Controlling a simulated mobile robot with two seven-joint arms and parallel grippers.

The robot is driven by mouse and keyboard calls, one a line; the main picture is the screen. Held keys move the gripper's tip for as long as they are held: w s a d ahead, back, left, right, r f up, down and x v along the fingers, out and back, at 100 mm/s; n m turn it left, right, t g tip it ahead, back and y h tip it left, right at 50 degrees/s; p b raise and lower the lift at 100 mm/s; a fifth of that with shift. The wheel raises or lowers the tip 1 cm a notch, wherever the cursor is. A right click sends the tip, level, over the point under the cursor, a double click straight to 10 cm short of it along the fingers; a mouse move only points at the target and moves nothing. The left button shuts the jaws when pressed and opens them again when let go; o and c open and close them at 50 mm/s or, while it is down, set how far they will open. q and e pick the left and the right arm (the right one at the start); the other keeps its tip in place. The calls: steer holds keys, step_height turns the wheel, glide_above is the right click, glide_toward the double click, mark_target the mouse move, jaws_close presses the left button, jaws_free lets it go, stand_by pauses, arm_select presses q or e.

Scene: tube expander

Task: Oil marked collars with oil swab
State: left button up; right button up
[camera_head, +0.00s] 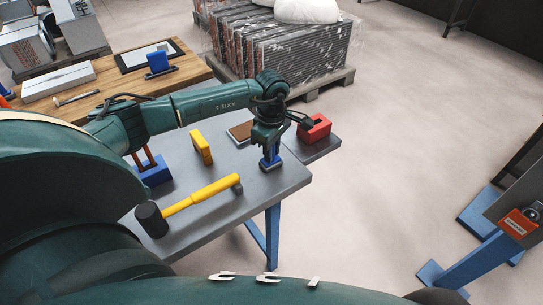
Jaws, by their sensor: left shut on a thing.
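My left gripper (269,143) is over the right corner of the grey table (286,180), pointing down. It is shut on a small blue piece (271,160) at its fingertips; I cannot tell whether this is the oil swab or whether it touches the table. A dark part sticks out from beside the gripper toward a red box with a dark opening (317,128). I cannot make out any marked collars. My right gripper is not in view.
On the grey table are a hammer with a yellow handle (204,194), a yellow block (202,147), a blue block with orange uprights (153,172) and a brown flat piece (240,131). A wooden table (118,92) and a wrapped pallet load (300,55) stand behind.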

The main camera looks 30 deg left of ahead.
arm_select(q)
jaws_close()
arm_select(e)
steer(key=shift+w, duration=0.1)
arm_select(q)
steer(key=shift+r, duration=0.1)
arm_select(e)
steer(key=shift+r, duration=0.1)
